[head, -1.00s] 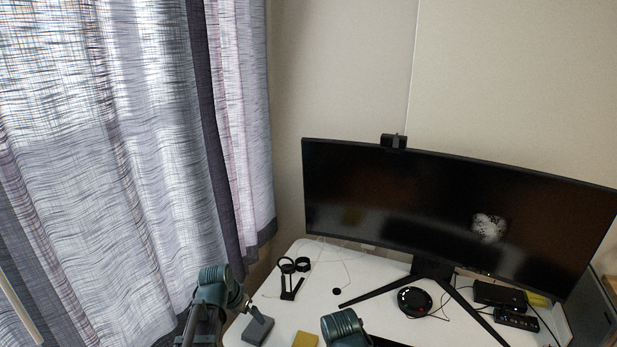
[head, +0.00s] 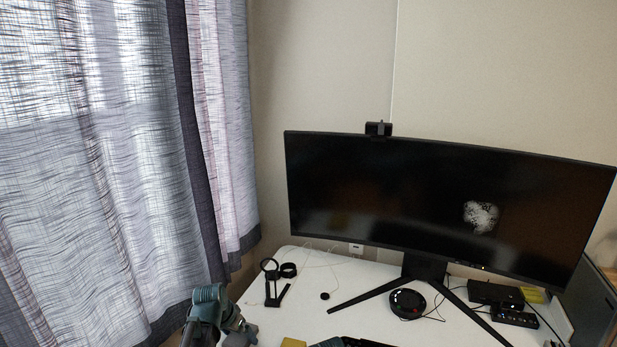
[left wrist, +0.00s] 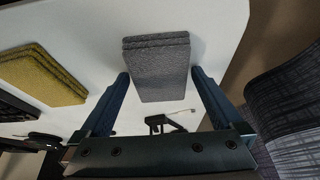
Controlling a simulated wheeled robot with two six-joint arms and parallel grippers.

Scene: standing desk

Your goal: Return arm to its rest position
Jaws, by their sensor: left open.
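My left arm's teal link and the upper part of my left gripper's arm show at the bottom left of the head view, over the desk's left edge. In the left wrist view my left gripper (left wrist: 160,72) is open. Its two blue fingers stand apart on either side of a grey fabric-like block (left wrist: 160,62) lying on the white desk. I cannot tell whether the fingers touch the block. A teal part of my other arm just shows at the bottom edge of the head view; my right gripper is out of view.
The white desk (head: 375,290) holds a wide black monitor (head: 400,200), a black round puck (head: 407,303), a black stand with rings (head: 272,285) and small black boxes (head: 495,293). A yellow block (left wrist: 42,75) lies left of the grey one. A curtain (head: 100,180) hangs at the left.

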